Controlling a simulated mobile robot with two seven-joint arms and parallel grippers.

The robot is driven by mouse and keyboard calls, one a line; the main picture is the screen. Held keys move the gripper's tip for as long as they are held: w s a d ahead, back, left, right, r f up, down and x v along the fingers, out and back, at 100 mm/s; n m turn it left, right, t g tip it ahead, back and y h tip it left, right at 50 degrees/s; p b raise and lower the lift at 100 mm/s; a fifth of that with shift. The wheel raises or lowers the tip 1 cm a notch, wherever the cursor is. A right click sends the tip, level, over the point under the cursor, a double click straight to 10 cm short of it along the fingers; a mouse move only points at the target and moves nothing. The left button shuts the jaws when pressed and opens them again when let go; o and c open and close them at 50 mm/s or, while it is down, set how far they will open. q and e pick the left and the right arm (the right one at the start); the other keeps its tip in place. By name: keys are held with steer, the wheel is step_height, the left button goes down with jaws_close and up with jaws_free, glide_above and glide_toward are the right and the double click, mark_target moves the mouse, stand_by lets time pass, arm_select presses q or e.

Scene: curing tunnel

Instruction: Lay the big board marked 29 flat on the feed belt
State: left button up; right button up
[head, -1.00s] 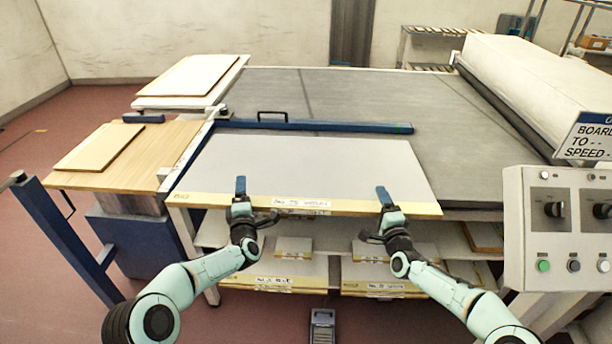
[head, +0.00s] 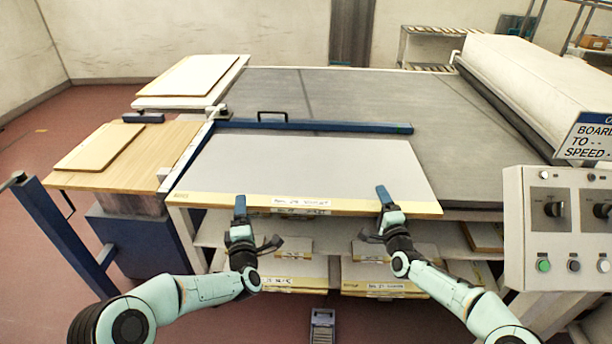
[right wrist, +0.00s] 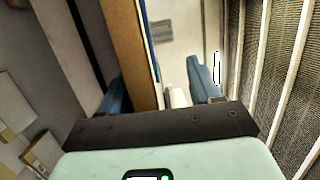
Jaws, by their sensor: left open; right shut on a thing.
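The big board (head: 300,170) is a pale grey sheet with a yellowish front edge. It lies at the front of the grey feed belt (head: 390,92) and looks flat. A white label (head: 300,203) on its front edge seems to read 29, though the print is blurred. My right gripper (head: 378,213) is shut on the board's front edge, right of the label. In the right wrist view the board's edge (right wrist: 128,40) runs between the fingers. My left gripper (head: 252,222) is open at the front edge, left of the label, its upper fingertip just overlapping the edge in the picture.
A blue bar with a handle (head: 300,126) lies across the belt behind the board. Smaller boards lie on shelves (head: 325,240) below. A wooden side table (head: 70,180) with a board stands left. A control box (head: 560,235) stands close right of my right arm.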

steer(key=shift+r, duration=0.5)
steer(key=o, duration=0.6)
arm_select(q)
steer(key=shift+r, duration=0.3)
arm_select(e)
steer(key=v, duration=1.2)
steer(key=shift+f, duration=0.4)
arm_select(q)
steer(key=shift+c, duration=0.2)
steer(key=shift+c, duration=0.6)
arm_select(e)
steer(key=shift+w, duration=0.1)
steer(key=shift+f, duration=0.1)
